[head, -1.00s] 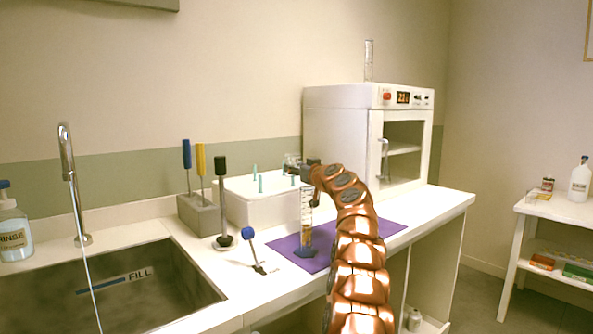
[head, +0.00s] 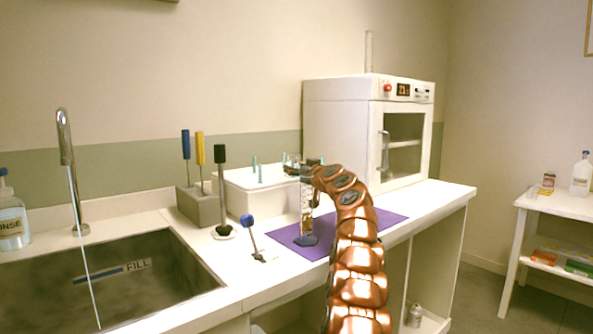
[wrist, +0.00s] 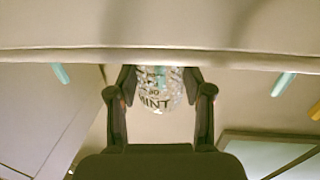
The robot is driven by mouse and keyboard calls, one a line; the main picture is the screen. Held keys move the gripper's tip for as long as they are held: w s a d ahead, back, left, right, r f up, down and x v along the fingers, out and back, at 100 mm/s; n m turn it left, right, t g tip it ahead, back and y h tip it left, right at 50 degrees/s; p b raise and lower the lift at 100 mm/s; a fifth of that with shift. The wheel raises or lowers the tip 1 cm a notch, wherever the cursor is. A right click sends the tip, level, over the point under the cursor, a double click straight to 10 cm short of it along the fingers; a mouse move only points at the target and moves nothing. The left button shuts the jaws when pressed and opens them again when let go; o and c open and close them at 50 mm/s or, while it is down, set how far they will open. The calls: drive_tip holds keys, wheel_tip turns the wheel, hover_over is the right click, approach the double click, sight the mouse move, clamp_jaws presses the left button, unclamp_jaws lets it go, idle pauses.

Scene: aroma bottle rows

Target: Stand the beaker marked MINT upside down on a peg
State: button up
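The clear beaker (wrist: 158,95) marked MINT is between my gripper's fingers in the wrist view, with dark lettering and a teal patch showing through the glass. My gripper (wrist: 160,88) has a dark finger against each side of it. In the head view my gripper (head: 299,168) is at the right end of the white box (head: 246,203) with teal pegs (head: 260,172) standing on top. The beaker is hard to make out there. Whether a peg is inside it, and whether its mouth faces down, I cannot tell. Teal pegs (wrist: 61,74) also show in the wrist view.
A measuring cylinder (head: 306,215) stands on the purple mat (head: 345,232) below my gripper. A white oven (head: 340,135) stands behind to the right. A block (head: 203,207) of tools, a blue-knobbed lever (head: 248,222) and the sink (head: 120,290) are to the left.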

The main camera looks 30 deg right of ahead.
drive_tip(key=o, duration=0.5)
drive_tip(key=shift+s+r, duration=0.35)
drive_tip(key=shift+s, duration=0.2)
drive_tip(key=s, duration=0.3)
drive_tip(key=shift+s+d, duration=0.2)
drive_tip(key=shift+d, duration=0.05)
drive_tip(key=shift+s+d+f, duration=0.1)
drive_tip(key=shift+s, duration=1.15)
drive_tip(key=shift+s+d+f, duration=0.1)
drive_tip(key=shift+s+f, duration=0.05)
drive_tip(key=shift+s, duration=1.05)
drive_tip(key=shift+s+d+f, duration=0.1)
drive_tip(key=shift+s, duration=1.15)
